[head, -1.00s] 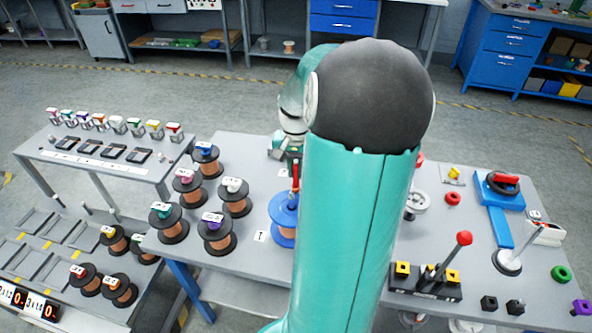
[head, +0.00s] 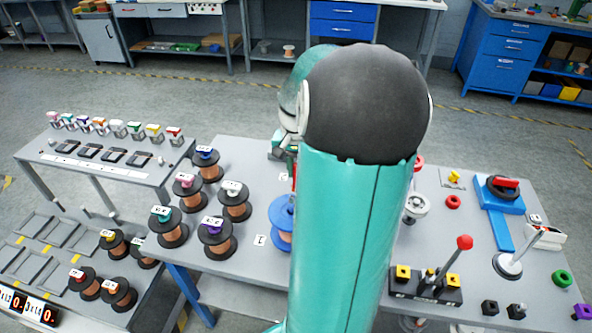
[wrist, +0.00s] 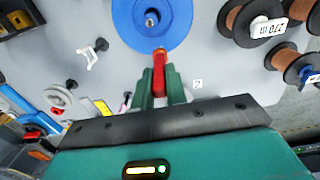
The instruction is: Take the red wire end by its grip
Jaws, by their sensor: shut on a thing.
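The red wire end's grip (wrist: 159,72) is between the two green fingers of my gripper (wrist: 160,88) in the wrist view. My gripper is shut on it, and an orange tip shows at its far end. The blue spool (wrist: 125,18) lies just beyond the tip in that view. In the head view the blue spool (head: 281,220) is partly covered by my arm. Only a thin red strip of the grip shows beside my arm there, and my fingertips are hidden.
Several copper wire spools (head: 216,238) stand left of the blue spool. Right of my arm are a white pulley (head: 417,206), a red-knobbed lever (head: 464,242) and a blue tensioner (head: 503,205). A side table (head: 105,160) holds several small coloured items.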

